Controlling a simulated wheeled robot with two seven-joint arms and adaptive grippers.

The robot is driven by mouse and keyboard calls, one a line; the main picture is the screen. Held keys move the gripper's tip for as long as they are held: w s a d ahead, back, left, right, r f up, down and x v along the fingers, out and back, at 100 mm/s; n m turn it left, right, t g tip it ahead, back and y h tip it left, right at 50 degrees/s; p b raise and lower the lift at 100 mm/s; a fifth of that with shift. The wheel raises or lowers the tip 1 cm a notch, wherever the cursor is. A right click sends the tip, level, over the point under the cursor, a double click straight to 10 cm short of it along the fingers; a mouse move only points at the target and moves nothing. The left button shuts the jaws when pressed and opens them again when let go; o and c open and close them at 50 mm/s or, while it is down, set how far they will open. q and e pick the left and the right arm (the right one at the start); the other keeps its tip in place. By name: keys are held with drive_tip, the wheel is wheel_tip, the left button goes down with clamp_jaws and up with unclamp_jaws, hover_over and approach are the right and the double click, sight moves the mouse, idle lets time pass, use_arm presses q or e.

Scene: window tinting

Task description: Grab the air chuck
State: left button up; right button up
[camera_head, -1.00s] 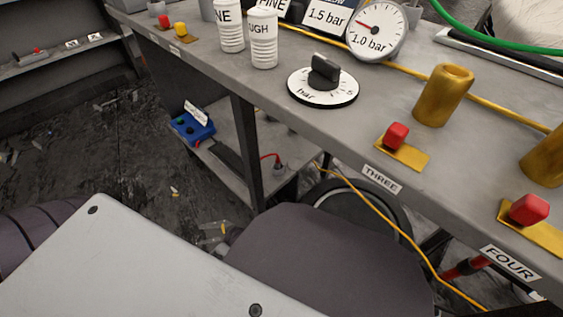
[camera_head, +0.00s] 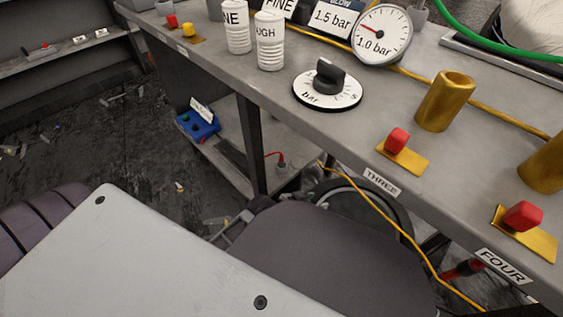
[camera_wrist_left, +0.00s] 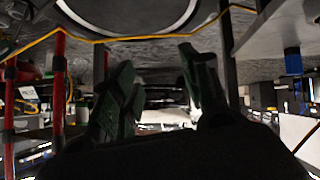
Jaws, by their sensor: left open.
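I cannot pick out an air chuck for certain in either view. My left gripper (camera_wrist_left: 158,85) shows in the left wrist view, its two dark fingers spread apart with nothing between them. In that view, it is near a yellow hose (camera_wrist_left: 130,40) and a dark round object (camera_wrist_left: 140,12). In the head view the left gripper's fingers are not clear. There the yellow hose (camera_head: 405,235) hangs below the bench edge. My right gripper is not in view.
The grey bench (camera_head: 290,130) carries a pressure dial (camera_head: 382,35), a black knob (camera_head: 330,76), white canisters (camera_head: 270,40), brass cylinders (camera_head: 445,100) and red buttons (camera_head: 397,140). A blue box (camera_head: 197,125) sits on a low shelf. A table leg (camera_head: 252,145) stands beneath.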

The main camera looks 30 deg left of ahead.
use_arm(q)
drive_tip(key=w+a+f+m+t+y+p, duration=0.1)
drive_tip(key=w+a+f+m+y, duration=0.2)
drive_tip(key=w+a+f+y, duration=0.5)
drive_tip(key=s+a+r+n+t+y, duration=0.1)
drive_tip(key=a+r+n+t+y, duration=0.2)
drive_tip(key=n, duration=0.8)
drive_tip(key=a+t+y, duration=0.2)
drive_tip(key=a+t, duration=0.1)
drive_tip(key=a, duration=0.1)
drive_tip(key=shift+r+n, duration=0.3)
drive_tip(key=shift+r, duration=0.1)
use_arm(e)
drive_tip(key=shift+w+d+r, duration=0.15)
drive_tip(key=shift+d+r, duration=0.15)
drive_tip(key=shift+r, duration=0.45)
use_arm(q)
drive_tip(key=shift+a, duration=0.1)
